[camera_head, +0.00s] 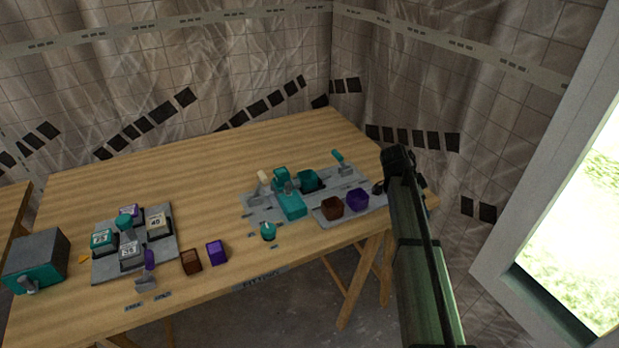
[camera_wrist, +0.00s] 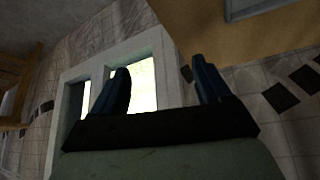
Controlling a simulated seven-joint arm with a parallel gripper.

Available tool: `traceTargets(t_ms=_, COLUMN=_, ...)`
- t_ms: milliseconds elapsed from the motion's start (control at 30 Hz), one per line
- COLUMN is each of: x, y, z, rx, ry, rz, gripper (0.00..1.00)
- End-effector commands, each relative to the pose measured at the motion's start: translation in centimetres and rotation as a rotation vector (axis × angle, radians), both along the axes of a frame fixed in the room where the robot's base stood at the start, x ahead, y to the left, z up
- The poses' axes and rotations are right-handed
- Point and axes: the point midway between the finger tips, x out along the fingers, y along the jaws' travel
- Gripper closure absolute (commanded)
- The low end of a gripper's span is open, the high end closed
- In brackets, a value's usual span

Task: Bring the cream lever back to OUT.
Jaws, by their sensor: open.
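The cream lever (camera_head: 264,177) stands up at the back left of a grey panel (camera_head: 258,208) on the wooden table. It is small in the head view, and I cannot read its labels there. A teal block mechanism (camera_head: 289,200) is just right of it. My gripper is open and empty in the wrist view (camera_wrist: 162,86), its two dark fingers apart. In the head view my arm is at the table's right end, well right of the cream lever. The lever is not seen in the wrist view.
A teal lever (camera_head: 340,162) stands at the panel's right. A brown cup (camera_head: 332,207) and a purple cup (camera_head: 357,200) sit in front. A teal knob (camera_head: 268,231) is near the front edge. A numbered-block panel (camera_head: 107,268) and a grey-teal box (camera_head: 37,262) are far left. The table's back is clear.

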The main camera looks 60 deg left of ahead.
Motion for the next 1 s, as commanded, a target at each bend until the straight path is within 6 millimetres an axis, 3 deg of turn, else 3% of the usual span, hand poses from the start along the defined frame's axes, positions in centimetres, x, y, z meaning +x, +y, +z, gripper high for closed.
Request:
traceTargets(t_ms=33, x=-1.9, y=3.3, z=1.1, rx=0.02, ry=0.027, rz=0.019, gripper=0.23)
traceTargets(t_ms=200, x=-10.2, y=11.8, z=4.6, rx=0.073, ry=0.152, rz=0.079, gripper=0.23)
traceTargets(t_ms=400, x=-22.0, y=20.4, z=9.4, rx=0.106, ry=0.319, rz=0.172, gripper=0.23)
traceTargets(t_ms=500, x=-27.8, y=23.5, z=11.8, rx=0.113, ry=0.395, rz=0.218, gripper=0.23)
traceTargets(t_ms=600, x=-32.4, y=25.5, z=13.9, rx=0.113, ry=0.456, rz=0.256, gripper=0.23)
traceTargets(t_ms=733, x=-36.4, y=26.9, z=15.7, rx=0.11, ry=0.508, rz=0.29, gripper=0.23)
traceTargets(t_ms=833, x=-38.0, y=27.3, z=16.2, rx=0.107, ry=0.527, rz=0.302, gripper=0.23)
traceTargets(t_ms=1000, x=-38.4, y=27.3, z=15.3, rx=0.106, ry=0.533, rz=0.305, gripper=0.23)
